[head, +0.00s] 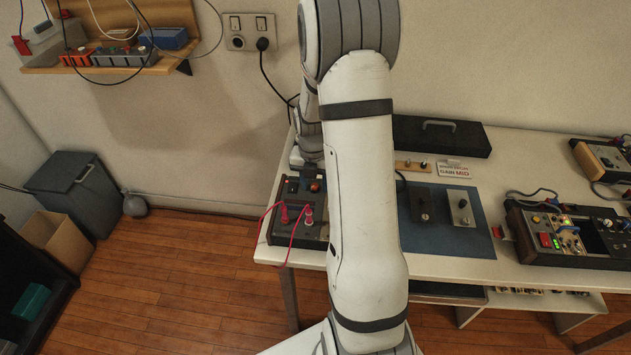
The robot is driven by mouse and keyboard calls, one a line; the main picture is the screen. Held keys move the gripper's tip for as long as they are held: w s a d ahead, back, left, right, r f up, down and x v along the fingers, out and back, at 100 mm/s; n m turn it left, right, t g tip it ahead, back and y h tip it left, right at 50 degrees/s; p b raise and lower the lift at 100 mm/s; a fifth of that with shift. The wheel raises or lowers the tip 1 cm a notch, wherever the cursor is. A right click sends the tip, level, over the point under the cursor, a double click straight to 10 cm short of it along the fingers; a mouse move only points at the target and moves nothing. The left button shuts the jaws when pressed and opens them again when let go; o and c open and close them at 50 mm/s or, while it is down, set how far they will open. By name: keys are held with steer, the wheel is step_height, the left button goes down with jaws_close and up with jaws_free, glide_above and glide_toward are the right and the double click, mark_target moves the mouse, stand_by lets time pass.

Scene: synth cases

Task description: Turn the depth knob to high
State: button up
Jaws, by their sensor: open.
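Two small units lie on a blue mat (475,243): a dark one (422,212) with a dark knob and a grey one (462,210) with a round knob. A dark box (298,229) with pink plugs and an orange part sits at the table's left end. I cannot read which knob is marked depth. My arm crosses the middle of the view and bends down behind itself to the dark box. My gripper (315,176) is low at the back of that box, apart from the mat's units; it is open, its fingers hard to make out. My arm hides part of the mat.
A small wooden strip with knobs (413,165) and a card (454,170) reading "GAIN MID" stand behind the mat. A black case (441,137) lies at the back. A larger panel (567,237) with cables and another device (606,160) are at right. Bare white table (440,268) shows in front.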

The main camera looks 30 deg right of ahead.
steer(key=shift+c, duration=0.2)
steer(key=shift+d, duration=0.1)
jaws_close()
